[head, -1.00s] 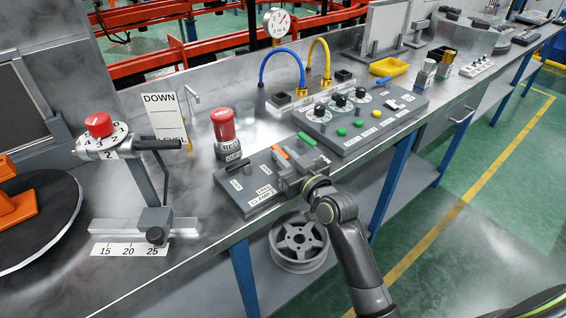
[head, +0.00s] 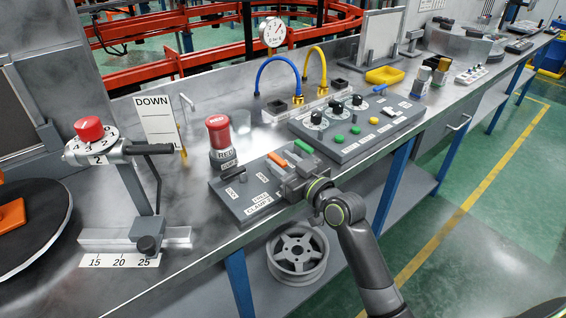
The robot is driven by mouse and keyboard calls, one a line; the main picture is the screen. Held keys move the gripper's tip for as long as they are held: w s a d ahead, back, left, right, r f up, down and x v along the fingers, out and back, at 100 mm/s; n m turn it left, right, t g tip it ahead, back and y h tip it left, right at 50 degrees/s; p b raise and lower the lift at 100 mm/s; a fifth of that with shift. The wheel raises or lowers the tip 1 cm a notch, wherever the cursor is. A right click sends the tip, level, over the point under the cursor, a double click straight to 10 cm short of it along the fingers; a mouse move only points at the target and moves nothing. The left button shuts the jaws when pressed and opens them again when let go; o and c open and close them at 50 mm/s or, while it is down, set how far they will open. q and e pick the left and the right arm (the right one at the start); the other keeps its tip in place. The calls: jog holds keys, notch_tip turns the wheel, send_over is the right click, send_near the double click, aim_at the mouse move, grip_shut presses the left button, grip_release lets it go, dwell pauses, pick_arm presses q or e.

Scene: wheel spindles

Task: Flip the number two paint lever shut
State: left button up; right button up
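A dark grey lever panel (head: 234,205) lies near the front edge of the bench. It carries a black knob or lever at its left, an orange lever (head: 278,160) and a green lever (head: 303,147). Labels on it include one that seems to read "CLAMP 2"; I cannot read which lever is the number two paint lever. My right gripper (head: 287,170) is low over the right part of this panel, close to the orange and green levers. Its fingers blend with the panel, so I cannot tell whether they are open or touching a lever. My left gripper is out of view.
A red-capped can labelled RED (head: 219,136) stands behind the panel. A larger panel with dials and buttons (head: 353,150) is to the right. A dial stand with a red knob (head: 89,130) is at the left. A wheel (head: 297,254) sits on the lower shelf.

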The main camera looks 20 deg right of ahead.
jog(key=v, duration=1.7)
jog(key=shift+s, duration=0.2)
